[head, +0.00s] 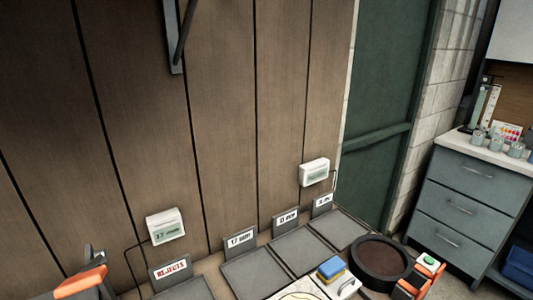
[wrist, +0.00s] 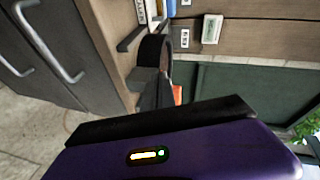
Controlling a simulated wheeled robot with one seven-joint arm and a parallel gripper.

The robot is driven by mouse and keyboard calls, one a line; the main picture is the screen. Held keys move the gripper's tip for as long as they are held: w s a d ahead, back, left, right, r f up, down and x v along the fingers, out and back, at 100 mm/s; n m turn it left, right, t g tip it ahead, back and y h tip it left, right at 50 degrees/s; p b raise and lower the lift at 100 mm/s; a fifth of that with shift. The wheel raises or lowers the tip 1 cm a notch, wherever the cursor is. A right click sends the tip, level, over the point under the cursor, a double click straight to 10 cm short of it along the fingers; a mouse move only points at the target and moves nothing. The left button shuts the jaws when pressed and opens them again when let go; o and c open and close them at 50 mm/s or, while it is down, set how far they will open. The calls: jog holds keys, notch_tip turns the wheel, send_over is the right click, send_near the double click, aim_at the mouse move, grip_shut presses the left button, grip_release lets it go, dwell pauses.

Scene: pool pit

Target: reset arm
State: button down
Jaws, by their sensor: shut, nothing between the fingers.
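My gripper (wrist: 152,85) shows in the wrist view above its purple housing (wrist: 220,145) with a black edge and a small lit indicator. Its dark fingers are together, with nothing between them. They point toward the bench, where the round black-rimmed tray (wrist: 154,50) shows behind them. I do not make out my gripper in the head view.
In the head view, labelled grey trays (head: 300,250) line the wooden wall, beside a round dark tray (head: 380,262). A drawer cabinet (head: 465,195) stands right. An orange-grey object (head: 82,282) is lower left.

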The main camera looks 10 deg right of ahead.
jog(key=s+a+f+n+g+h, duration=0.15)
jog(key=s+a+h, duration=0.25)
jog(key=s+h, duration=0.4)
jog(key=s+a+r+n+y, duration=0.2)
jog(key=s+a+r+n, duration=0.1)
jog(key=s+a, duration=0.3)
jog(key=s+a+r+n+t+y, duration=0.1)
jog(key=s+a+r+n, duration=0.3)
jog(key=a, duration=0.5)
jog(key=s+a+r+n+y, duration=0.4)
jog(key=s+a+n, duration=0.2)
jog(key=s, duration=0.3)
jog(key=shift+s+a+r, duration=0.2)
jog(key=shift+s+a, duration=0.05)
jog(key=shift+a, duration=0.65)
jog(key=shift+n, duration=0.25)
